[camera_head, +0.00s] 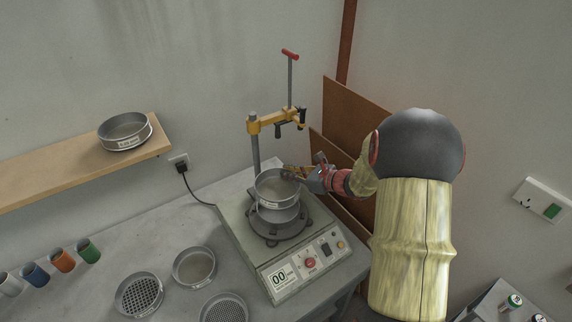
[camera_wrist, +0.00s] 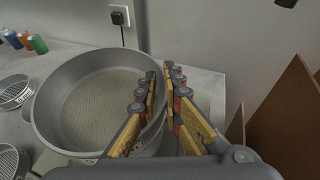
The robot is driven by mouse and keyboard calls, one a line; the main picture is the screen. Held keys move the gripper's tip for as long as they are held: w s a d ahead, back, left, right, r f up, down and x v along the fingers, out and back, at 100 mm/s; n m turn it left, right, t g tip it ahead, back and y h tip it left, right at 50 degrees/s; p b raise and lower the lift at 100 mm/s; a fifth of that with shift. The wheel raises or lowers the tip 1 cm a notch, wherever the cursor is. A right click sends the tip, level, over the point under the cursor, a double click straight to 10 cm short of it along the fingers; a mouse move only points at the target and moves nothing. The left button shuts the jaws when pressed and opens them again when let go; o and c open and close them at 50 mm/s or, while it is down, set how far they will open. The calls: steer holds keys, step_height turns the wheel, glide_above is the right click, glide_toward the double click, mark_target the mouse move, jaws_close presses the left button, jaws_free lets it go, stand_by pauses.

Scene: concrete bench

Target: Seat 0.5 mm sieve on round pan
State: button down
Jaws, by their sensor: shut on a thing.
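A round grey metal sieve (camera_head: 277,199) with a fine mesh is held over the shaker; it also shows large in the wrist view (camera_wrist: 95,105). A label on its wall is too small to read. My gripper (camera_head: 301,172) is shut on the right part of its rim, with the wall between the two fingers in the wrist view (camera_wrist: 161,76). The round pan (camera_head: 278,216) stands on the shaker plate right under the sieve, mostly hidden by it. I cannot tell whether the sieve touches the pan.
The shaker (camera_head: 283,277) has a yellow clamp (camera_head: 276,122) raised on a post behind the sieve. Several other sieves lie on the bench, including a coarse one (camera_head: 139,295). Another sieve (camera_head: 125,132) sits on the wooden shelf (camera_head: 70,172).

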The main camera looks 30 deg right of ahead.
mark_target(289, 184)
steer(key=shift+s, duration=0.1)
steer(key=shift+f+b, duration=1.95)
steer(key=shift+f, duration=0.7)
steer(key=shift+f+b, duration=0.6)
steer(key=c, duration=2)
jaws_free()
steer(key=shift+o, duration=0.6)
steer(key=v, duration=1.2)
